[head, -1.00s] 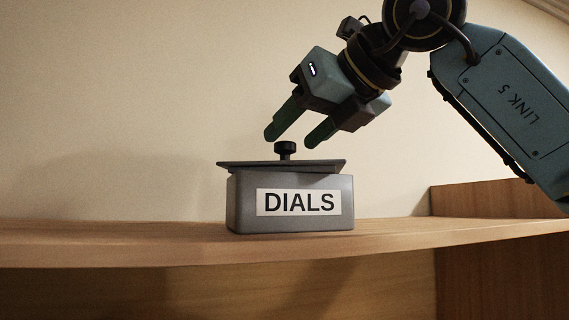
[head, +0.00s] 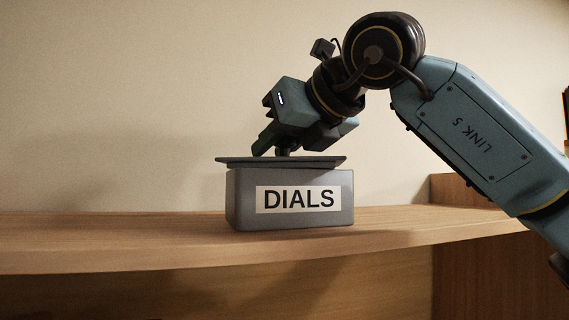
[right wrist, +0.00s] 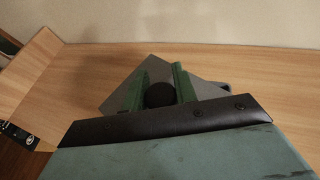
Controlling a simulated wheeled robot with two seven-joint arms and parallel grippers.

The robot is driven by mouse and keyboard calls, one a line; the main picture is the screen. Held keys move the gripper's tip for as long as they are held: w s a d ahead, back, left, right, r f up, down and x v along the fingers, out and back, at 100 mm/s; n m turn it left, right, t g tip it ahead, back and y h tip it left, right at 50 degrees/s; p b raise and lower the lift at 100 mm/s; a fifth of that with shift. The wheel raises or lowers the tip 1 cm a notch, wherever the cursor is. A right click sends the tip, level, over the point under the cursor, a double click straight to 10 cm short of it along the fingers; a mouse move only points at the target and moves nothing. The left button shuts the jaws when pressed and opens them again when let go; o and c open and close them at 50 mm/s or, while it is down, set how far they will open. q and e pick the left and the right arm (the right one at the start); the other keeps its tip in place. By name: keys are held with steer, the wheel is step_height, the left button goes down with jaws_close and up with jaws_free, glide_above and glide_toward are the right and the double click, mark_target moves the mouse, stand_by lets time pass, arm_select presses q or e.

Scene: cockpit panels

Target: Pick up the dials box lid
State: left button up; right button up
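The grey dials box (head: 245,200), labelled DIALS, stands on the wooden shelf in the head view. Its dark flat lid (head: 320,161) lies on top and looks nearly level. My right gripper (head: 272,146) reaches down from the upper right to the lid's middle and hides most of the knob. In the right wrist view, the round black knob (right wrist: 159,96) sits between the two green fingers (right wrist: 161,85), with the grey lid (right wrist: 205,91) below. The fingers are very near the knob's sides; I cannot tell whether they press on it. My left gripper is not in view.
The wooden shelf (head: 120,235) is clear to the left of the box. A pale wall (head: 110,100) rises behind. A raised wooden side panel (head: 455,188) stands at the right, behind my right arm.

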steer(key=c, duration=0.3)
steer(key=shift+r, duration=0.1)
steer(key=shift+c, duration=0.2)
